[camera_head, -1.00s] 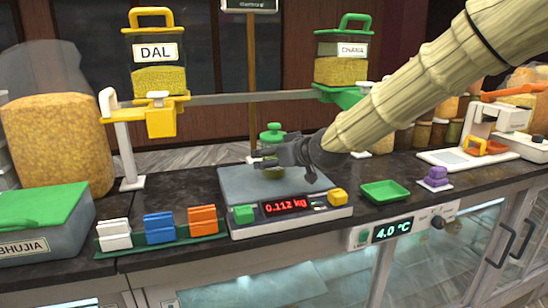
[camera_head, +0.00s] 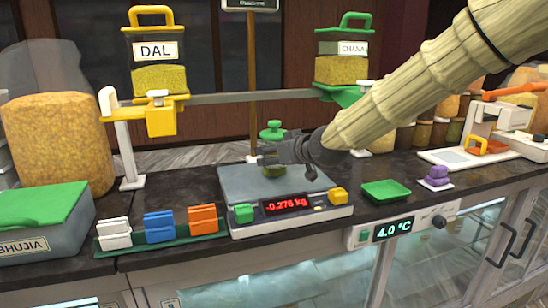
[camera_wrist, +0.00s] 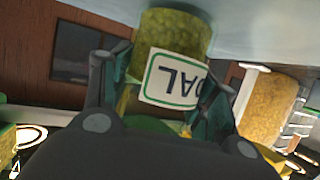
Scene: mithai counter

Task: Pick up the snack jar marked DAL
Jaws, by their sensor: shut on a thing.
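The snack jar (camera_head: 272,134) has a green lid with a knob and stands upright over the scale's pan in the head view; my gripper hides part of its body. In the wrist view the jar (camera_wrist: 172,32) shows yellow-green contents and a label reading DAL, upside down in the picture. My gripper (camera_wrist: 160,100) is shut on the jar, with a finger on either side of the label. In the head view my gripper (camera_head: 275,153) reaches the jar from the right. The gap under the jar is hard to judge.
The scale (camera_head: 290,208) reads -0.276 kg. A yellow-lidded dispenser (camera_head: 157,78), also marked DAL, and a green CHANA dispenser (camera_head: 342,70) hang on a rail behind. Coloured blocks (camera_head: 160,226) stand left of the scale, a green tray (camera_head: 386,191) right.

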